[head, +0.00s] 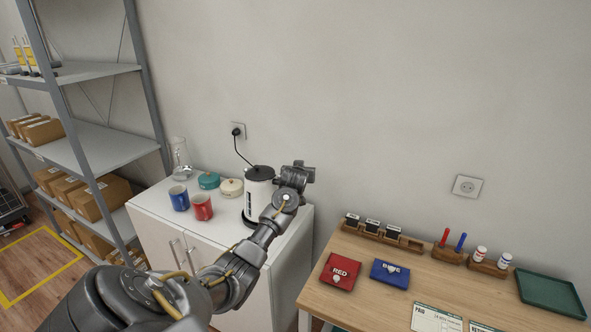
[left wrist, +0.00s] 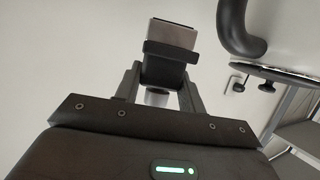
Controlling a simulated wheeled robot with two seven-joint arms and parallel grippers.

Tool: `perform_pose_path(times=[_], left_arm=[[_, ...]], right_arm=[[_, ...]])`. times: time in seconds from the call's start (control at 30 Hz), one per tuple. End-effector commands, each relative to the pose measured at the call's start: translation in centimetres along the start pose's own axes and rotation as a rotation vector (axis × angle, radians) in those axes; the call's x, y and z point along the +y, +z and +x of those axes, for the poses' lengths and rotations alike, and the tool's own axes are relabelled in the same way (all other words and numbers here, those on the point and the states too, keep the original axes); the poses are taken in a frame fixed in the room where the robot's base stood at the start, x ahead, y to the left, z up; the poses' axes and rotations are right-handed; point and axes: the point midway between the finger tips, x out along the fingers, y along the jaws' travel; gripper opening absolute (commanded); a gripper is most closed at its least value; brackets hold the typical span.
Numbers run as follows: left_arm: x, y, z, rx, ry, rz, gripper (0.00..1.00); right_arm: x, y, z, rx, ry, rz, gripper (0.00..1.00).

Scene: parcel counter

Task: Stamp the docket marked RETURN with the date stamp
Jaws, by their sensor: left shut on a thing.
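My left gripper (head: 298,172) is raised in front of the wall, above the right end of the white cabinet. In the left wrist view its fingers are shut on a dark block-shaped stamp (left wrist: 172,57) with a greyish end face; whether it is the date stamp I cannot read. RETURN is not readable on either. My right gripper is out of view.
The desk (head: 345,253) holds a stamp rack (head: 376,235) with three dark stamps and a free slot, a red pad (head: 341,271), a blue pad (head: 390,273), markers, bottles and a green tray (head: 551,292). A kettle (head: 258,190) and mugs stand on the cabinet (head: 166,228).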

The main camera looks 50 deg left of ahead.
Motion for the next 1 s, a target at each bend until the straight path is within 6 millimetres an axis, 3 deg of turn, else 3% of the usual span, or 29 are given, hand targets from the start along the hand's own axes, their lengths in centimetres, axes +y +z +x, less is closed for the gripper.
perform_pose_path(times=[0.27,0.37,0.5,0.6,0.7,0.83,0.9,1.0], left_arm=[[8.7,4.4,-5.8,-0.028,0.215,0.086,0.00],[13.3,5.1,-9.4,-0.041,0.303,0.114,0.00],[19.5,4.5,-15.7,-0.046,0.424,0.151,0.00],[22.7,3.8,-20.5,-0.049,0.495,0.175,0.00],[24.5,3.2,-25.0,-0.046,0.548,0.195,0.00],[25.6,3.6,-30.2,-0.037,0.595,0.215,0.00],[25.5,4.9,-32.2,-0.032,0.609,0.223,0.00],[25.1,6.6,-33.4,-0.032,0.613,0.235,0.00]], right_arm=[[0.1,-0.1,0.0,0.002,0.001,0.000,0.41],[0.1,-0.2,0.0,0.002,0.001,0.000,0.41],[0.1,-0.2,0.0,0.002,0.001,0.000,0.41],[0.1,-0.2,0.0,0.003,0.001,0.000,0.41],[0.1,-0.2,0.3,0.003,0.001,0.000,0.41],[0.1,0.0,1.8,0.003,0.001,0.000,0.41],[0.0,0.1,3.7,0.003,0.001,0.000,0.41],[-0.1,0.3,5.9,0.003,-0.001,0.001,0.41]])
